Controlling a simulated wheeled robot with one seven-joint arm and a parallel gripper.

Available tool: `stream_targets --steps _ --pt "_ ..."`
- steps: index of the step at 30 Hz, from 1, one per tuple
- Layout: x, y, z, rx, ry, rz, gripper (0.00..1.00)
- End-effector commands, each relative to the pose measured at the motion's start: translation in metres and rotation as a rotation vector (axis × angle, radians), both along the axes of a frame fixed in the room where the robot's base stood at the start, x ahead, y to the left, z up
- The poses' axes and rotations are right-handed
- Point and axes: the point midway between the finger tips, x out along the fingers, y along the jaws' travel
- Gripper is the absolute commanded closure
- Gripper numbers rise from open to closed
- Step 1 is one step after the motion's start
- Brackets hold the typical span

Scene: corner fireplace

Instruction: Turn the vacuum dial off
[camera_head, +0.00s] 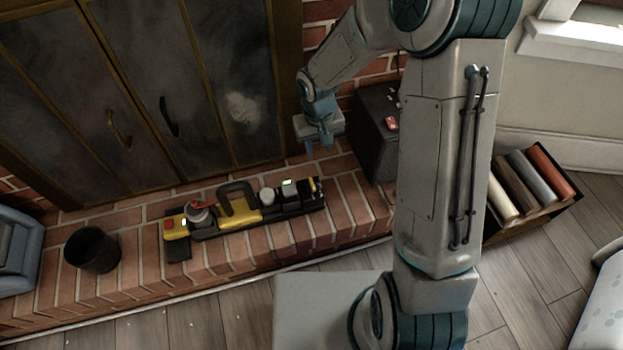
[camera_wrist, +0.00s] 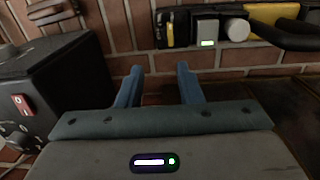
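A long yellow and black device (camera_head: 240,208) with a looped handle lies on the brick hearth. It carries a white round knob (camera_head: 266,195) and a grey block (camera_head: 289,190) with a lit green display. The knob (camera_wrist: 237,29) and block (camera_wrist: 207,30) also show at the top of the wrist view. I cannot tell whether this knob is the vacuum dial, and its setting is unreadable. My gripper (camera_head: 318,146) hangs above the hearth, right of and behind the device. In the wrist view my gripper (camera_wrist: 160,82) has its fingers apart, with nothing between them.
A dark box (camera_head: 378,130) stands right of my gripper; the wrist view shows its red switch (camera_wrist: 21,105) and round controls (camera_wrist: 16,133). A black bin (camera_head: 92,250) stands at the hearth's left. Fireplace doors (camera_head: 150,90) rise behind. A crate of rolls (camera_head: 530,190) is on the floor.

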Motion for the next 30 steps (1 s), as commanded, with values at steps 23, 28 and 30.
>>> stream_targets --steps 23,28,30 --pt "0.007 0.018 -0.133 0.026 0.014 0.016 0.67" --pt "0.007 0.018 -0.156 0.027 0.013 0.015 0.67" --pt "0.007 0.018 -0.161 0.027 0.013 0.014 0.67"
